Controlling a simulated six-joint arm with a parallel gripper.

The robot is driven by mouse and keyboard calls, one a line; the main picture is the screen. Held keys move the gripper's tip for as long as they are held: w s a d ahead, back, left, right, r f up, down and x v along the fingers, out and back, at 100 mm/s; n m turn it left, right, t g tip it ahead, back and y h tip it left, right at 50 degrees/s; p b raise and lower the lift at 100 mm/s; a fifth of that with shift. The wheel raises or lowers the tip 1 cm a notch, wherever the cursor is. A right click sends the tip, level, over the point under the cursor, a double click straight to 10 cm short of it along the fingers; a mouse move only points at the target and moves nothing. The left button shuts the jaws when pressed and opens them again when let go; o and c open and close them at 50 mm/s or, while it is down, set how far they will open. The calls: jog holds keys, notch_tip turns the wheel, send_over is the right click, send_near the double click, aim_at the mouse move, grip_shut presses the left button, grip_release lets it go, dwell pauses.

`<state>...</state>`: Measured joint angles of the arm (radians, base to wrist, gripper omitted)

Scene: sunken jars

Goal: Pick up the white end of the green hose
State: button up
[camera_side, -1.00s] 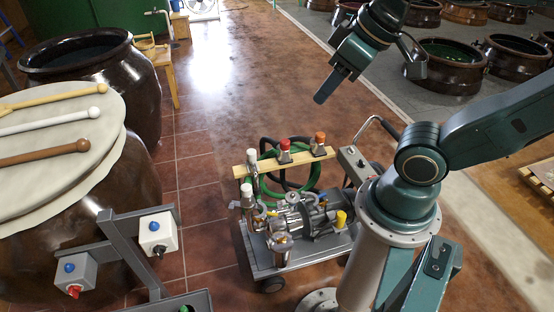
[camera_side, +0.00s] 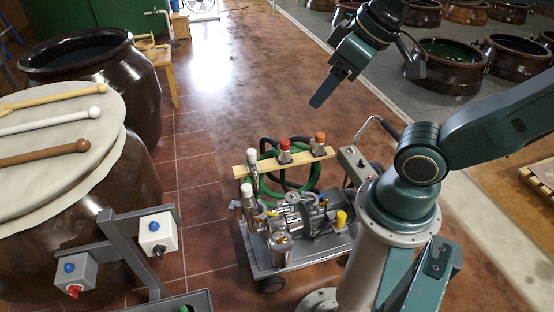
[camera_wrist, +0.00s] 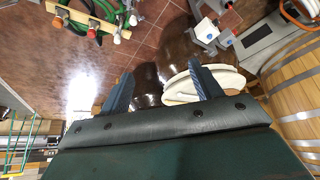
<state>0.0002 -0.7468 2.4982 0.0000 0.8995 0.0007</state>
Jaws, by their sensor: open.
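The white hose end (camera_side: 252,156) stands up at the left end of the wooden bar on the pump cart. The green hose (camera_side: 270,178) loops below and behind the bar; its join to the white end is hard to make out. My gripper (camera_side: 316,101) is high above and to the right of the bar, apart from everything. In the wrist view my gripper (camera_wrist: 160,80) has its two fingers wide apart with nothing between them. The bar and the white end (camera_wrist: 133,20) show at the top left there, beyond the fingers.
Red (camera_side: 285,147) and orange (camera_side: 319,141) hose ends share the wooden bar (camera_side: 302,158). Another white-topped fitting (camera_side: 246,190) stands below, near the metal pump (camera_side: 300,215). The cart handle (camera_side: 372,122) rises at right. Large brown jars (camera_side: 140,85) stand left; the floor behind the cart is clear.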

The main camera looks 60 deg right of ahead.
jog(key=m+g, duration=0.6)
jog(key=m, duration=0.3)
send_over(246, 186)
notch_tip(246, 186, down, 46)
jog(key=shift+d+f, duration=0.1)
jog(key=shift+f, duration=0.1)
jog(key=shift+f, duration=4.15)
jog(key=shift+f, duration=0.1)
